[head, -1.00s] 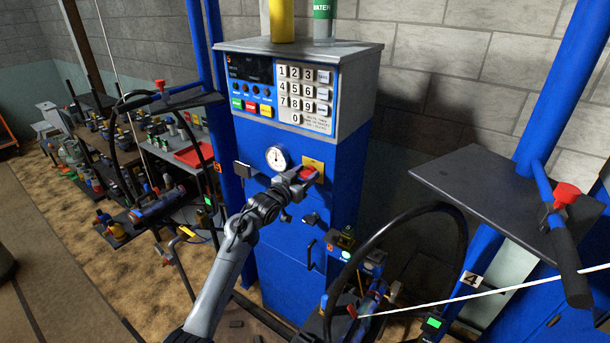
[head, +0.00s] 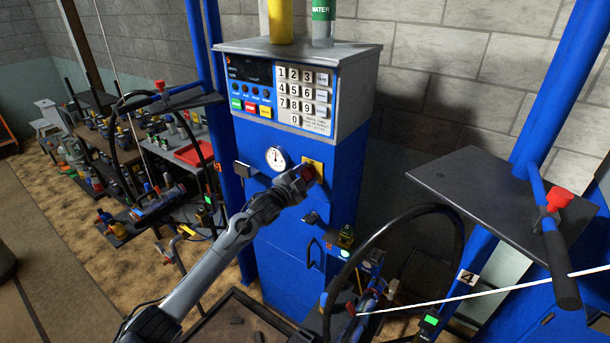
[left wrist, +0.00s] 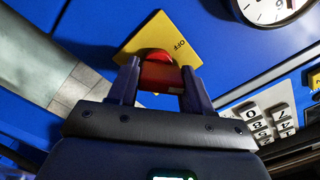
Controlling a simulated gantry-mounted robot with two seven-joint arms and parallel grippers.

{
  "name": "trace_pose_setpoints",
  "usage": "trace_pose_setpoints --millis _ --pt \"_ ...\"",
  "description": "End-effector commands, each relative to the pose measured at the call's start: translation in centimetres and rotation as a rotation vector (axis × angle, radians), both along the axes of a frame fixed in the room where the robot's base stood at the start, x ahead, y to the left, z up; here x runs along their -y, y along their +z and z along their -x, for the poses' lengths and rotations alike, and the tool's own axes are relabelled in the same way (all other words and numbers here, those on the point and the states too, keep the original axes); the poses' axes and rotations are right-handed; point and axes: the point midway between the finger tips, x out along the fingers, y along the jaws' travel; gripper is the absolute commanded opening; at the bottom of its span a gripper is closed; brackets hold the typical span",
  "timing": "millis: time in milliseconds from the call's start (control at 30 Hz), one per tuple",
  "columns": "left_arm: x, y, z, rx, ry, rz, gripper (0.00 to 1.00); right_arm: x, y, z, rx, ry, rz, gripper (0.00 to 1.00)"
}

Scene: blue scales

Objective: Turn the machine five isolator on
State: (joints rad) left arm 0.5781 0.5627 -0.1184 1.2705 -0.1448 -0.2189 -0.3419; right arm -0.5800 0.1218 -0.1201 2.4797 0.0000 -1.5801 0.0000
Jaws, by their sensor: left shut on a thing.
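The isolator is a red rotary knob (left wrist: 160,72) on a yellow plate (left wrist: 178,35), mounted on the front of the blue machine cabinet. The plate also shows in the head view (head: 316,165), right of the round gauge. The word OFF is readable on the plate beside the knob in the left wrist view. My left gripper (left wrist: 158,84) is shut on the red knob, one finger on each side of it. In the head view my left gripper (head: 302,176) covers most of the knob. My right gripper is not in view.
A white round gauge (head: 276,159) sits left of the plate. A keypad panel (head: 303,91) is above, and a black handle (head: 313,252) is below. A black hose loop (head: 452,216) and a dark shelf (head: 478,188) stand to the right.

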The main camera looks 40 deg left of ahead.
Motion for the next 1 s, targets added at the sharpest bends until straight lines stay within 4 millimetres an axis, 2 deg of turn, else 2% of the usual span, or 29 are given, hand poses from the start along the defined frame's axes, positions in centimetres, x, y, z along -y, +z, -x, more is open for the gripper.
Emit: trace_pose_setpoints --millis 500,700,1000 --pt "0.22 -0.07 -0.02 -0.025 -0.001 -0.460 0.19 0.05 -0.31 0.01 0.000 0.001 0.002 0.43" --pt "0.26 -0.14 -0.02 -0.034 -0.001 -0.578 0.19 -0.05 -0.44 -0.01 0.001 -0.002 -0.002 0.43" --pt "0.29 -0.13 -0.03 -0.038 0.000 -0.663 0.19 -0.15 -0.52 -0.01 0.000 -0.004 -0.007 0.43"
